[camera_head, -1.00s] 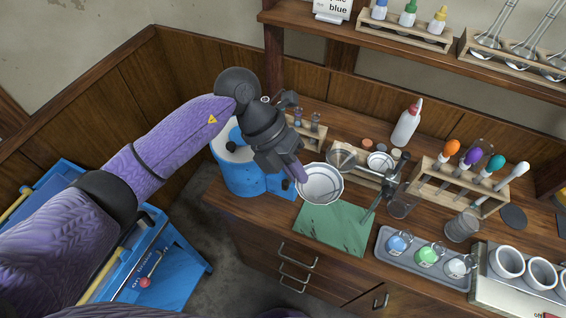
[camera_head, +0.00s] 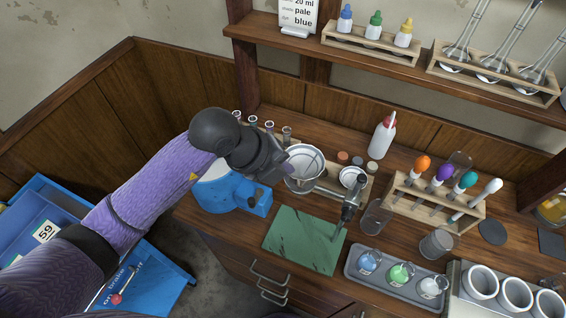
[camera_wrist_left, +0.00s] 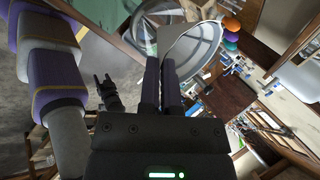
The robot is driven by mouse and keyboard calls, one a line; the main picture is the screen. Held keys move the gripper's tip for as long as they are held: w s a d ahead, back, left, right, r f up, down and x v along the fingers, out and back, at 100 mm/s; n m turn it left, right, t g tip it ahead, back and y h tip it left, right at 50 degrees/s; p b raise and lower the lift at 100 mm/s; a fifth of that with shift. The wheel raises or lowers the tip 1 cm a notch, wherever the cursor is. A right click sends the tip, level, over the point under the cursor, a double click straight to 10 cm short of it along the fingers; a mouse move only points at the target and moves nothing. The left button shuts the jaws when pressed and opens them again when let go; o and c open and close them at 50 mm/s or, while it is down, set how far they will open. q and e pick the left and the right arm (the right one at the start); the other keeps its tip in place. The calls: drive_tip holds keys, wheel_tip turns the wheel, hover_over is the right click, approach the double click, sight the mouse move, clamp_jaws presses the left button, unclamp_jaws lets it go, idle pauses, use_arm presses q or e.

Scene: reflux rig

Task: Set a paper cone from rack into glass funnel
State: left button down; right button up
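My left gripper (camera_head: 284,170) is shut on the rim of a white paper cone (camera_head: 303,178). The cone's mouth faces up. In the left wrist view the fingers (camera_wrist_left: 161,85) are close together at the edge of the pale cone (camera_wrist_left: 198,48). The glass funnel is largely hidden behind the cone in the head view; clear glass (camera_wrist_left: 155,14) shows beyond the fingertips in the wrist view. I cannot tell whether the cone touches the funnel. Another white cone (camera_head: 352,176) sits in the wooden rack. A dark two-pronged shape, apparently my right gripper (camera_wrist_left: 103,80), looks open and empty.
A blue device (camera_head: 232,190) is under my arm. A white bottle (camera_head: 382,138) and a dropper rack (camera_head: 432,205) stand farther right.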

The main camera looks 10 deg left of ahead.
use_arm(q)
wheel_tip(320, 180, down, 3)
drive_tip(key=shift+r+b, duration=0.1)
drive_tip(key=shift+b, duration=0.6)
drive_tip(key=c, duration=0.7)
unclamp_jaws()
drive_tip(key=shift+c, duration=0.2)
wheel_tip(320, 180, up, 6)
drive_tip(key=p, duration=0.6)
